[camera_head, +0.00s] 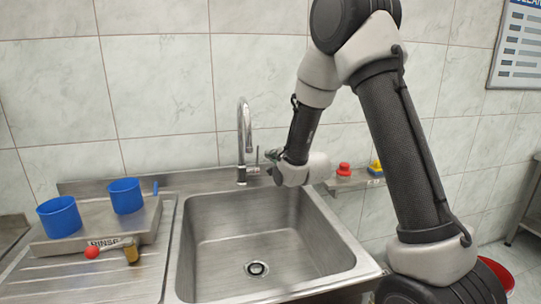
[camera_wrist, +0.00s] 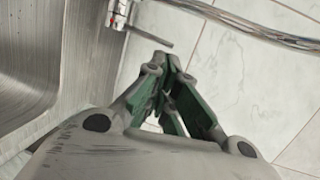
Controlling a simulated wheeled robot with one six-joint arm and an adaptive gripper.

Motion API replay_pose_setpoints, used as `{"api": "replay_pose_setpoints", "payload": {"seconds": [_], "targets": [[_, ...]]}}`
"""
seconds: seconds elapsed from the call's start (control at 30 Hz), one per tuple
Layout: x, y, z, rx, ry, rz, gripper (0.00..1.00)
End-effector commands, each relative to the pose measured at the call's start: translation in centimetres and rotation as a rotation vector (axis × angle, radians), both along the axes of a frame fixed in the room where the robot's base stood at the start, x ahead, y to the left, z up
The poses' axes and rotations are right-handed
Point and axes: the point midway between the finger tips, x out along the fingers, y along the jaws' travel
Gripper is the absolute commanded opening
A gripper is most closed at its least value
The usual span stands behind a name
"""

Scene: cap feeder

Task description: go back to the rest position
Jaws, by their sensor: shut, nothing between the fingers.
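My gripper (camera_wrist: 162,82) is shut and empty in the wrist view, its fingertips together. The tap's chrome fitting (camera_wrist: 118,12) shows above and to the left of the fingers there. In the head view my gripper is mostly hidden behind the wrist, at the back right of the sink, close to the tap (camera_head: 243,140). From these views I cannot tell whether the fingers touch the tap's lever.
The steel sink (camera_head: 215,240) is empty, with a drain at its bottom. At left, two blue cups (camera_head: 126,196) stand on a raised block marked RINSE, with a red-knobbed lever (camera_head: 92,253) in front. A red button (camera_head: 343,169) sits on a ledge at right.

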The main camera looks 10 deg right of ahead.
Motion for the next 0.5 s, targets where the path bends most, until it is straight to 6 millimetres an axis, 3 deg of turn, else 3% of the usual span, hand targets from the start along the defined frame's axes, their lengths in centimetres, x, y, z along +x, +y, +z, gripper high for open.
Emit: {"api": "replay_pose_setpoints", "payload": {"seconds": [0.23, 0.4, 0.5], "targets": [[-3.7, -0.8, 1.3, 0.000, -0.001, 0.000, 0.00], [-5.1, -1.1, 1.7, -0.010, -0.002, 0.002, 0.00], [-5.5, -1.2, 0.7, -0.106, 0.025, 0.020, 0.00]]}}
